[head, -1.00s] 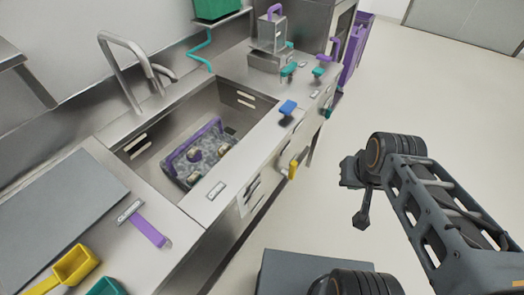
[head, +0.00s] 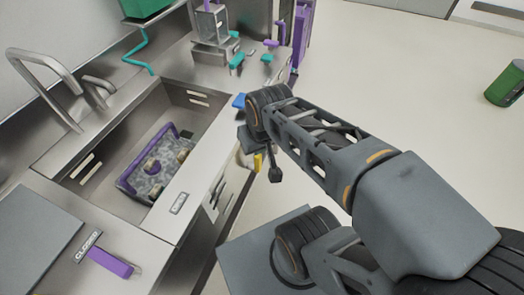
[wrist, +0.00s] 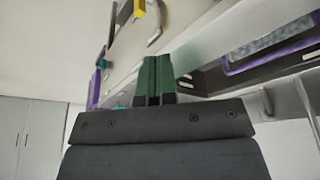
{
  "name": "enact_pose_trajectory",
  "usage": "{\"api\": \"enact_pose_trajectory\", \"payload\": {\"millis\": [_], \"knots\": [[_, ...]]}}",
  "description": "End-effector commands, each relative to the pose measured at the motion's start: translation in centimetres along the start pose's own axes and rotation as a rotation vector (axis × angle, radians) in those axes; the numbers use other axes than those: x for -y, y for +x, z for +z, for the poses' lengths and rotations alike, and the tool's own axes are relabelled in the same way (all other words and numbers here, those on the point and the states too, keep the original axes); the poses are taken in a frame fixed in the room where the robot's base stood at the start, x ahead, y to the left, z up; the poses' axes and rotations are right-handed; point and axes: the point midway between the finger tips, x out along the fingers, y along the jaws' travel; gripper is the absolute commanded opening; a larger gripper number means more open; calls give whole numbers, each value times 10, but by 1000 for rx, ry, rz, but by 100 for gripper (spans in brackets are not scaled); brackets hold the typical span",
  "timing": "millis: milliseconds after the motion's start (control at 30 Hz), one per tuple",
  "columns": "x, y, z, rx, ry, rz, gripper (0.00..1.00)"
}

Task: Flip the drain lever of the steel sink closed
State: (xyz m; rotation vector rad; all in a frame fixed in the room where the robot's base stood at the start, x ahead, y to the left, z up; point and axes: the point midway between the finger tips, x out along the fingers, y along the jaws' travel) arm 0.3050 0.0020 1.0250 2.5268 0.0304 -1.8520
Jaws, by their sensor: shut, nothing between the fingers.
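The steel sink (head: 186,105) is at the left in the head view, its basin holding a purple-edged grey speckled object (head: 155,165). A blue lever (head: 239,100) is at the sink's right rim, partly beside my arm. A yellow handle (head: 258,162) is on the front face below my gripper. A purple handle (head: 110,262) lies by a plate reading CLOSED (head: 88,246) on the left counter. I cannot tell which one is the drain lever. My gripper (head: 247,138) is in front of the counter; its green fingers (wrist: 155,80) are shut and empty in the wrist view.
A faucet (head: 50,85) stands behind the sink. Teal and purple handles (head: 237,62) and a steel box (head: 212,52) are at the far counter end. A green bin (head: 505,82) stands on the open floor at right. A small label plate (head: 179,203) is on the front rim.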

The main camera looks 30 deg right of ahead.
Motion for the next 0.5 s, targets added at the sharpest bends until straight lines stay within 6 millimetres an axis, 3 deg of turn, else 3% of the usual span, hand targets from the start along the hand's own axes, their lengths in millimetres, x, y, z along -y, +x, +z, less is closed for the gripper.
{"api": "enact_pose_trajectory", "payload": {"millis": [233,500], "knots": [[-23,47,-39,149,-142,-91,0],[-93,138,-97,233,-404,-391,0]]}}
